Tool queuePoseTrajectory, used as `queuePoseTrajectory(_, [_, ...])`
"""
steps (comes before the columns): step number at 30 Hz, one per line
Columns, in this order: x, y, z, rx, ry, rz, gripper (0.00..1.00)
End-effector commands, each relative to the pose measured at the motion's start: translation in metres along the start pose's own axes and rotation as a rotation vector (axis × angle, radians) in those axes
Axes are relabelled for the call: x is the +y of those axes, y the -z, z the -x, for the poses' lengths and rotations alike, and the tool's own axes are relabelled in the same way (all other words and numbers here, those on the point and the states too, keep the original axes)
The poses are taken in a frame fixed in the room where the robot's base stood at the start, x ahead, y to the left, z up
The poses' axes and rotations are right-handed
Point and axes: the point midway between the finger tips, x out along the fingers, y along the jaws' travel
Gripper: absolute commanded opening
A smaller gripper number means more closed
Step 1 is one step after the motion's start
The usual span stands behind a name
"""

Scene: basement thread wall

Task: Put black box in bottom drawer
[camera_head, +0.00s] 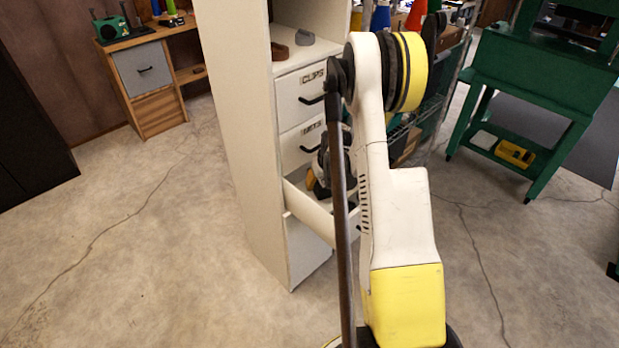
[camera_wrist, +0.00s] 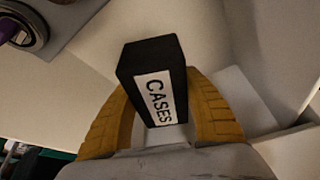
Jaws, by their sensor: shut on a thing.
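The black box (camera_wrist: 150,62) has a white label reading "CASES" and shows in the wrist view between the two yellow fingers of my gripper (camera_wrist: 160,95), which is shut on it. In the head view my gripper (camera_head: 313,182) is mostly hidden behind my arm, over the pulled-out lower drawer (camera_head: 308,209) of the white cabinet (camera_head: 237,130). I cannot make out the box in the head view. Pale panels surround the box in the wrist view; whether it touches them I cannot tell.
Two shut drawers are above the open one: the upper one labelled "CLIPS" (camera_head: 302,95) and a middle one (camera_head: 300,145). A wooden desk (camera_head: 150,75) stands at the left, a green bench (camera_head: 540,85) at the right. The floor (camera_head: 150,230) before the cabinet is clear.

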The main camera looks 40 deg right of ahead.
Motion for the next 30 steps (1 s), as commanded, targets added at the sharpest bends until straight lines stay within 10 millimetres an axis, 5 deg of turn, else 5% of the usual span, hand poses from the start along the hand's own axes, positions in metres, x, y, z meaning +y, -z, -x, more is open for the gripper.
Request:
queuePoseTrajectory(3, [0.003,-0.009,-0.016,0.001,0.0,-0.001,0.14])
queuePoseTrajectory(27, [0.003,-0.013,-0.027,0.003,0.0,0.0,0.14])
queuePoseTrajectory(28, [0.003,-0.013,-0.027,0.003,0.0,0.0,0.58])
queuePoseTrajectory(30, [0.003,-0.013,-0.027,0.003,0.0,0.0,0.73])
